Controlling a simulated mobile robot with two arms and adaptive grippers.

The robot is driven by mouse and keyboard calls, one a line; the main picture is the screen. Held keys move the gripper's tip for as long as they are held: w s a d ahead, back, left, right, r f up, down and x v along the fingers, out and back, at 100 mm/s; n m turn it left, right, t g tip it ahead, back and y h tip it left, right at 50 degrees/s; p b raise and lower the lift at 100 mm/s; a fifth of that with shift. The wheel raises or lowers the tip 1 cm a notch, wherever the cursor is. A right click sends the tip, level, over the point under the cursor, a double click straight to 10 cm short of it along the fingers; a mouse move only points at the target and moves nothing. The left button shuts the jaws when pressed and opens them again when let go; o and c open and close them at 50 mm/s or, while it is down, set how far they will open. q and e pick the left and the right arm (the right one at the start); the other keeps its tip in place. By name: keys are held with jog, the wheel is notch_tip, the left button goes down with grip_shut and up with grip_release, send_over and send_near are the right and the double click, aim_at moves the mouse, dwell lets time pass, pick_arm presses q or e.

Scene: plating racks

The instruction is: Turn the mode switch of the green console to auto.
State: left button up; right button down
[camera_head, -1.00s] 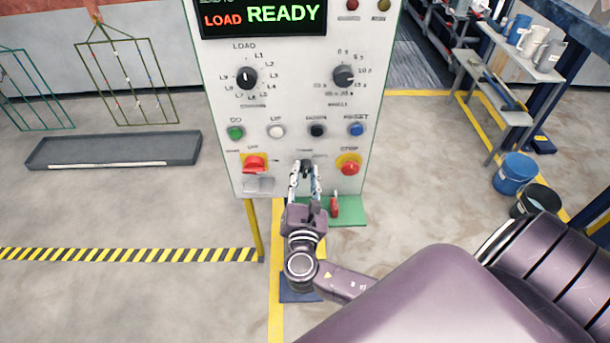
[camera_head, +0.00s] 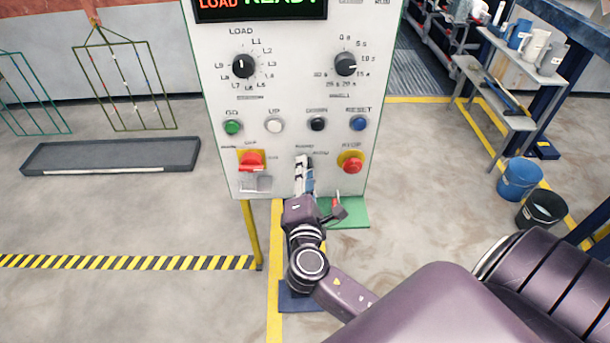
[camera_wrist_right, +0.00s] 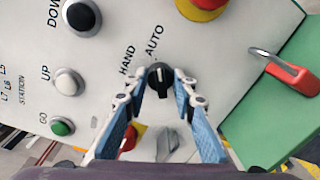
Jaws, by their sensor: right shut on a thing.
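The console (camera_head: 290,97) has a pale front panel with knobs, buttons and a lit display. Its mode switch is a small black knob (camera_wrist_right: 160,78) low on the panel, with HAND and AUTO printed beside it in the right wrist view. My right gripper (camera_head: 304,172) is at this knob. Its blue-padded fingers are shut on the knob from both sides, also in the right wrist view (camera_wrist_right: 161,90). The knob's ridge runs roughly in line with the AUTO label. In the head view the fingers mostly hide the knob. My left gripper is not in view.
A grey tray (camera_head: 110,155) lies left; buckets (camera_head: 520,178) stand right.

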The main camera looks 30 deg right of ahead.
jog(key=shift+m, duration=0.5)
jog(key=c, duration=1.6)
grip_release()
jog(key=v, duration=1.2)
